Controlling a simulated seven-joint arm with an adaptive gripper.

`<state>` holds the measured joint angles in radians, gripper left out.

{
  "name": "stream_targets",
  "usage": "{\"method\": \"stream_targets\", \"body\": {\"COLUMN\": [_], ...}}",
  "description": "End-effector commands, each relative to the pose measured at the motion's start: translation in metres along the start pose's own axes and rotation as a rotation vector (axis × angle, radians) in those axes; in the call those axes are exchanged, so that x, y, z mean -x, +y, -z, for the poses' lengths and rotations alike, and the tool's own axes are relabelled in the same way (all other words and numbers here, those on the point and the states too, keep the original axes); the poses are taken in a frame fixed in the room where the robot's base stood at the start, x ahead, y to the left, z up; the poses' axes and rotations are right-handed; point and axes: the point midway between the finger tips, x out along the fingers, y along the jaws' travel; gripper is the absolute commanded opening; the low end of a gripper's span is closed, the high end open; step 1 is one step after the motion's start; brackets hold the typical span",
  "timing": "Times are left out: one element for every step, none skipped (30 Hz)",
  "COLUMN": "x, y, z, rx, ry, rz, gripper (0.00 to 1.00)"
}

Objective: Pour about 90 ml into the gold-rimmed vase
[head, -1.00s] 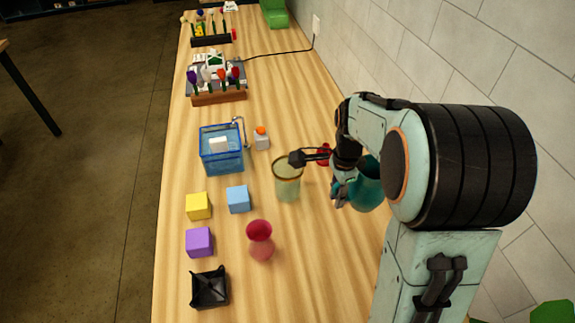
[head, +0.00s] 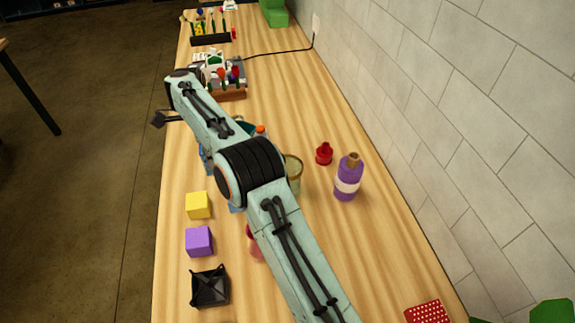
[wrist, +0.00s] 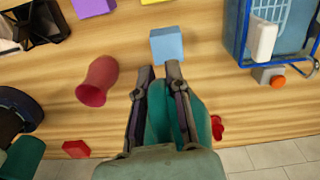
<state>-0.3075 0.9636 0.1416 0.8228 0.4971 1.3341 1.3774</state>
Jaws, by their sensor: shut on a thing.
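My gripper (wrist: 160,74) is shut on a teal pitcher (wrist: 200,115), which sits between and behind its fingers in the wrist view. In the head view my arm hides the gripper, and only a sliver of teal (head: 243,125) shows beside the arm. The pitcher's tilt and contents cannot be told. The gold-rimmed vase (head: 295,172) stands on the table, its left part covered by my arm. It cannot be made out in the wrist view. No stream of liquid is visible.
A purple bottle (head: 348,178) and a small red bottle (head: 324,154) stand right of the vase. Yellow (head: 198,205), purple (head: 199,241) and blue (wrist: 166,45) cubes, a pink vase (wrist: 98,82), a black holder (head: 210,288) and a blue basket (wrist: 272,45) are nearby.

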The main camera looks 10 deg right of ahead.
Motion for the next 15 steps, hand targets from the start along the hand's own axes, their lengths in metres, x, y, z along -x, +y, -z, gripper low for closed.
{"method": "stream_targets", "body": {"x": [-0.001,-0.001,-0.001,-0.002,-0.002,-0.003,-0.003,-0.004,-0.01,-0.014,-0.017,-0.022,-0.025,-0.028,-0.034], "y": [-0.001,-0.001,-0.002,-0.002,-0.002,-0.002,-0.002,-0.002,-0.002,-0.002,-0.002,-0.002,-0.002,-0.001,-0.002], "z": [-0.007,-0.01,-0.014,-0.017,-0.02,-0.024,-0.026,-0.028,-0.026,-0.026,-0.026,-0.026,-0.026,-0.026,-0.025], "rx": [-0.001,-0.003,-0.006,-0.008,-0.008,-0.009,-0.011,-0.012,-0.014,-0.014,-0.014,-0.013,-0.013,-0.013,-0.013], "ry": [0.0,0.001,0.001,0.0,0.0,0.0,0.0,0.0,0.0,0.001,0.001,0.0,0.001,0.001,0.001], "rz": [0.002,0.003,0.003,0.003,0.003,0.002,0.003,0.004,0.0,0.0,-0.001,0.0,0.0,0.0,0.0], "gripper": [0.0,0.0,0.0,0.0,0.0,0.0,0.0,0.0,0.0,0.0,0.0,0.0,0.0,0.0,0.0]}}
